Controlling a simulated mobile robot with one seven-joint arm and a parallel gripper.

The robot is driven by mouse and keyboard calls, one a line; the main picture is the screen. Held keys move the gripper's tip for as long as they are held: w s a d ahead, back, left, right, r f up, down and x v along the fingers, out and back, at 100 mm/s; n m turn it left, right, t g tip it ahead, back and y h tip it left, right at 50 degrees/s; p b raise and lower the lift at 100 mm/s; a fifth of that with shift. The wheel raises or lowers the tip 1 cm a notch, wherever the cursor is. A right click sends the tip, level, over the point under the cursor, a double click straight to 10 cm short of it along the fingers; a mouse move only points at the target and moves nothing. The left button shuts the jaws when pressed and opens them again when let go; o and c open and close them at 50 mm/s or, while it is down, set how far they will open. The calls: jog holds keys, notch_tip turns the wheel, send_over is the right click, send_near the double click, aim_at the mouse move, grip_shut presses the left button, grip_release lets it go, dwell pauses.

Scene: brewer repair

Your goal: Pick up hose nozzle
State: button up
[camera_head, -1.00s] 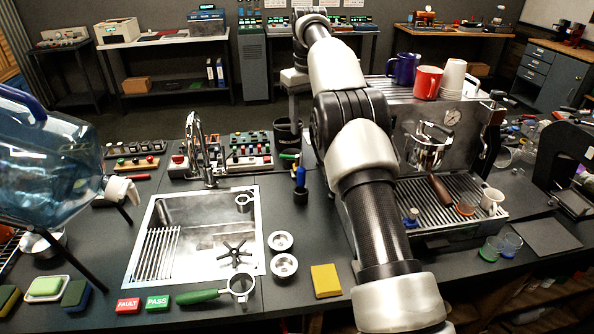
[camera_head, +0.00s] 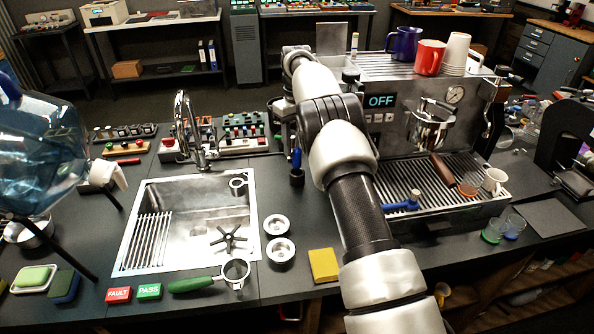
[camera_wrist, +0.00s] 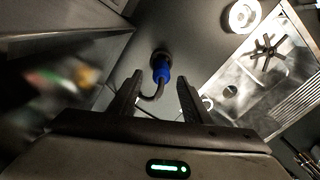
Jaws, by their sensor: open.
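A blue piece with a thin curved dark stem, which looks like the hose nozzle (camera_wrist: 161,70), shows in the wrist view. It stands on a round dark base on the black counter. In the head view the blue piece (camera_head: 296,158) is upright between the sink and the coffee machine, just left of my arm. My gripper (camera_wrist: 159,92) is open and empty. In the wrist view its two fingers appear on either side of the stem, with the blue piece just beyond the tips. I cannot tell the remaining distance. In the head view my arm mostly hides the gripper.
The coffee machine (camera_head: 388,72) stands close on the right, with a blue-handled part (camera_head: 402,204) on its drip tray. The sink (camera_head: 133,236) and tap (camera_head: 186,125) are on the left. Two metal baskets (camera_head: 279,251) and a yellow sponge (camera_head: 323,265) lie in front.

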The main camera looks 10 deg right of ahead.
aim_at(297, 163)
jog(key=f, duration=0.3)
jog(key=f+p, duration=0.1)
jog(key=f, duration=0.3)
jog(key=shift+s+f, duration=0.2)
jog(key=shift+f, duration=0.1)
grip_shut()
